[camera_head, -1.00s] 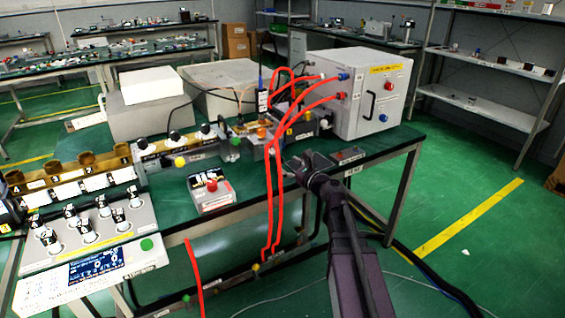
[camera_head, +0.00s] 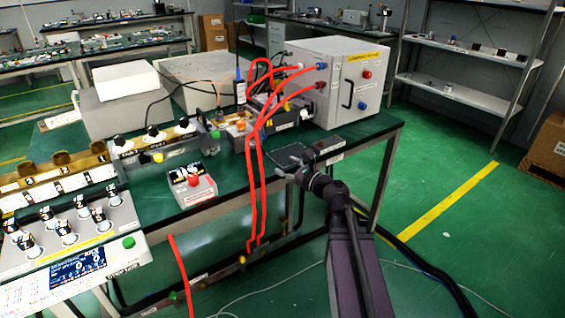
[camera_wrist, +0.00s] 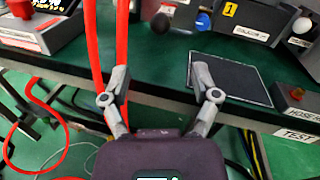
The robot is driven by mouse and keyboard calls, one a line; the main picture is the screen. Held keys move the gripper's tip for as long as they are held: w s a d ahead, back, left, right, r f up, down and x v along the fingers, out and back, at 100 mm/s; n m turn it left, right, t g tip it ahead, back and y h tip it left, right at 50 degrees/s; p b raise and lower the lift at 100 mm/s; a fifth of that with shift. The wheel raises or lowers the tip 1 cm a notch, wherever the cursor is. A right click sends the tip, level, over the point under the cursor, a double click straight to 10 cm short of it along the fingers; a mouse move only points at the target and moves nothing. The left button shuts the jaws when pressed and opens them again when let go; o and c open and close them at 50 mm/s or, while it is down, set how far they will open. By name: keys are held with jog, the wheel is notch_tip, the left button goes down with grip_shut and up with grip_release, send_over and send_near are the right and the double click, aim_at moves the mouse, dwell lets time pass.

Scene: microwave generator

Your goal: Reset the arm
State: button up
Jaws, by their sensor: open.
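My arm reaches up from the bottom of the head view to the front edge of the green bench (camera_head: 225,167). My gripper (camera_head: 287,164) is open and empty there, close to a dark flat plate on the bench. In the wrist view, the two grey fingers of my gripper (camera_wrist: 160,76) stand wide apart with nothing between them. The dark plate (camera_wrist: 233,83) lies just beyond the right finger. Red hoses (camera_wrist: 94,45) run close beside the left finger; I cannot tell whether they touch.
The light grey cabinet (camera_head: 345,95) stands at the bench's right end. Red hoses (camera_head: 252,190) hang over the front edge. A small red-button box (camera_head: 192,187) and a control panel (camera_head: 70,235) sit to the left.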

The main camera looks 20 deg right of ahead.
jog(key=s+a+f+n+g, duration=0.7)
jog(key=a+f+n+g, duration=0.3)
jog(key=n, duration=0.5)
jog(key=s+d+f+n+g+h, duration=0.3)
jog(key=s+f+n+g+h, duration=0.3)
jog(key=s+f+n+h, duration=0.5)
notch_tip(320, 180, up, 27)
jog(key=n+y+p, duration=0.2)
jog(key=p, duration=2.2)
jog(key=shift+w+d, duration=0.2)
jog(key=shift+w, duration=0.2)
jog(key=shift+f, duration=0.15)
jog(key=shift+c, duration=0.3)
